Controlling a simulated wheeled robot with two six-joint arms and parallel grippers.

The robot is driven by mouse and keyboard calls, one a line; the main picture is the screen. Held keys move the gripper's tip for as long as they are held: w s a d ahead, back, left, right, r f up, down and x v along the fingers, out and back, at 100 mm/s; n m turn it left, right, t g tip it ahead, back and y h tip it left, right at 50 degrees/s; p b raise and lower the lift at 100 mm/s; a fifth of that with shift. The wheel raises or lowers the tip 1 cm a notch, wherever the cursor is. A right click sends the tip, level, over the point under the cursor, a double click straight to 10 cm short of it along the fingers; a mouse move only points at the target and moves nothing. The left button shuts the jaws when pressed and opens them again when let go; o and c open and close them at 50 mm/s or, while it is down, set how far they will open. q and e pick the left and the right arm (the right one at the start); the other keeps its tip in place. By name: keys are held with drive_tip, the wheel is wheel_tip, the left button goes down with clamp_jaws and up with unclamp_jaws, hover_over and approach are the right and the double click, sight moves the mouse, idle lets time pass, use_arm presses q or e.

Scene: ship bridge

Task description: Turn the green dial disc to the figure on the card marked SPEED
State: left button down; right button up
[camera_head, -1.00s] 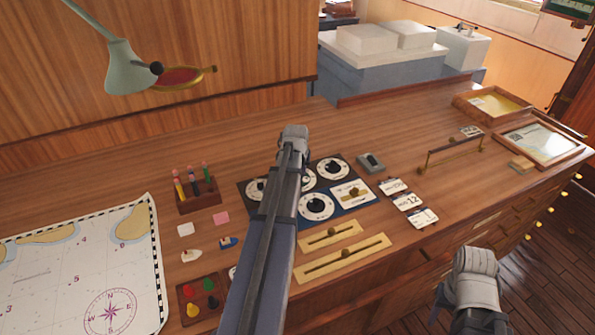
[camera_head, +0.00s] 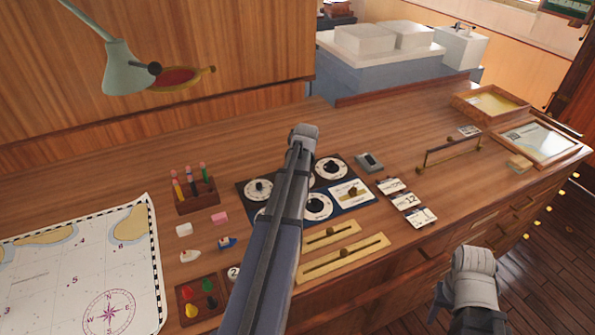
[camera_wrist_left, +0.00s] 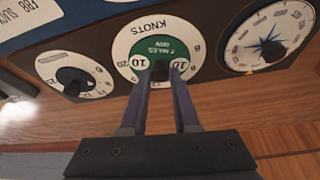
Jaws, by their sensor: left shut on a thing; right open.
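In the left wrist view the green dial disc (camera_wrist_left: 153,60) sits inside a white ring marked KNOTS (camera_wrist_left: 150,29). Figures 10 show in windows at both sides of the disc. My left gripper (camera_wrist_left: 160,76) is shut on the dark knob of this disc, low on the green. In the head view my left arm hides the gripper and the disc. Several white cards (camera_head: 407,201) lie right of the dial panel (camera_head: 246,198); the middle one reads 12. Their headings are too small to read. My right gripper (camera_head: 440,296) is open, low at the right, off the desk.
Other dials (camera_head: 331,168) and a small grey box (camera_head: 369,162) are close to my left arm. Brass sliders (camera_head: 343,258), a pencil block (camera_head: 197,195) and a chart (camera_head: 120,250) lie around. A brass rail (camera_head: 453,150) stands farther right. The desk behind the panel is clear.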

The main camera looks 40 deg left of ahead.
use_arm(q)
drive_tip(key=c, duration=0.6)
unclamp_jaws()
drive_tip(key=shift+c, duration=0.2)
drive_tip(key=p+v, duration=0.7)
drive_tip(key=shift+r, duration=0.4)
drive_tip(key=shift+d, duration=0.2)
